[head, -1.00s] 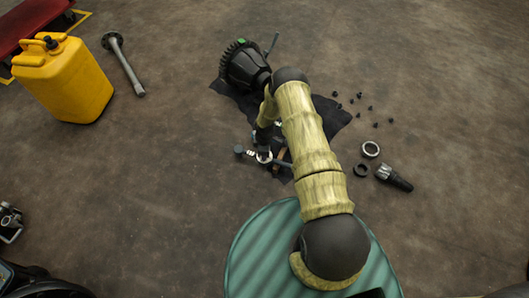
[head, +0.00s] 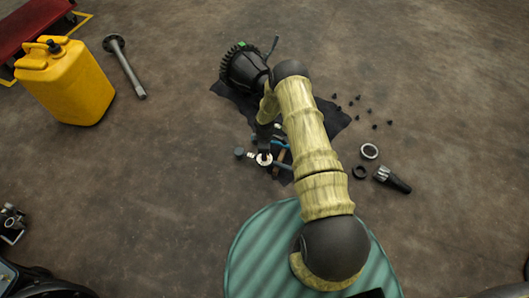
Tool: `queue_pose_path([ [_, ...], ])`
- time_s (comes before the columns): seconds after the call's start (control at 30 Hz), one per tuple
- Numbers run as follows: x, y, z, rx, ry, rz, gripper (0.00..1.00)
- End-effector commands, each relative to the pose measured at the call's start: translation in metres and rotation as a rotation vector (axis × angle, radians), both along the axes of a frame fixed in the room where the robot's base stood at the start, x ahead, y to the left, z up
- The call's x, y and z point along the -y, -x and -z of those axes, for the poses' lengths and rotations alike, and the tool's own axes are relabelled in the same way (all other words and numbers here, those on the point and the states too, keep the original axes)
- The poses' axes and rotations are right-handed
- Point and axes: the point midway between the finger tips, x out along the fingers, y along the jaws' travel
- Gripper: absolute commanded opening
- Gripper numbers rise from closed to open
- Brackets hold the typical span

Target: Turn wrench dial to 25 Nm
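My arm reaches away over the floor, and my gripper (head: 264,154) points down at the small tools on the near edge of a dark cloth. It is small here and partly hidden by my own wrist, so I cannot tell whether its fingers are open or shut, or touch anything. A thin blue handle-like piece (head: 281,143) lies just right of the gripper, partly behind my arm. I cannot make out clearly which piece is the wrench, and no dial or scale reading is legible.
The dark cloth (head: 325,122) carries a black gear assembly (head: 243,68). Several small bolts (head: 366,108), a metal ring (head: 369,151) and a pinion shaft (head: 392,179) lie to the right. A yellow canister (head: 68,85) and an axle shaft (head: 124,68) are at left. A green ribbed surface (head: 262,253) is near.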

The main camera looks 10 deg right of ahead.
Motion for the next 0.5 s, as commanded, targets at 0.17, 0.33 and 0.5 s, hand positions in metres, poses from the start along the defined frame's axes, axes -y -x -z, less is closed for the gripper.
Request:
queue_pose_path([
  [0.17, 0.0, -0.001, -0.043, 0.002, 0.0, 0.001, 0.48],
  [0.33, 0.001, 0.0, -0.076, 0.001, -0.001, 0.001, 0.48],
  [0.5, 0.001, -0.001, -0.11, 0.002, 0.001, 0.001, 0.48],
])
